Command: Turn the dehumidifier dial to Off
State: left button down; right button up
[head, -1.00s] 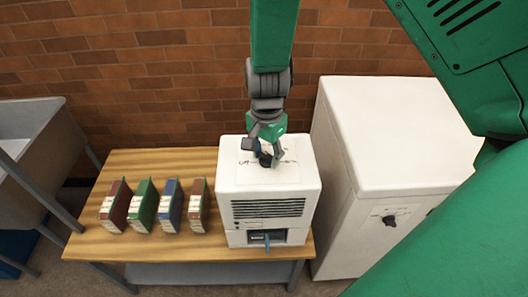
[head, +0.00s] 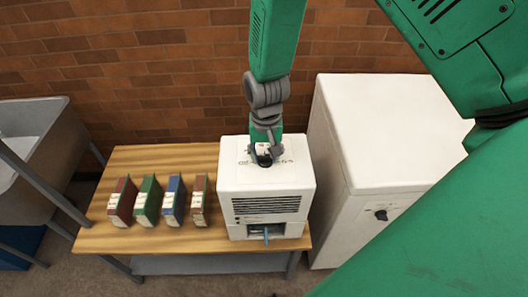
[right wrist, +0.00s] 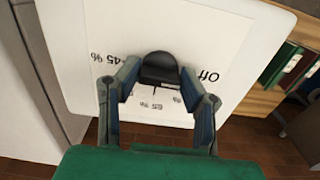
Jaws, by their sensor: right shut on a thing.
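The dehumidifier (head: 266,205) is a white box with a slotted front, standing at the right end of the wooden table. Its black dial (right wrist: 159,68) is on the top face, with printed labels around it. My right gripper (head: 264,158) reaches down from above and is shut on the dial, one finger on each side. My left gripper is not in view.
Several box files (head: 173,200) stand on the table (head: 110,238) left of the dehumidifier. A white cabinet (head: 390,130) with a black knob (head: 381,215) stands close on the right. A grey sink (head: 45,150) is at far left. A brick wall (head: 150,75) is behind.

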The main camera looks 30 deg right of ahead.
jog(key=shift+w+d+r, duration=0.1)
jog(key=shift+w, duration=0.25)
jog(key=o, duration=1.1)
jog(key=shift+o, duration=0.2)
jog(key=shift+d, duration=0.1)
jog(key=shift+r, duration=0.3)
notch_tip(320, 180, up, 11)
jog(key=shift+f, duration=0.1)
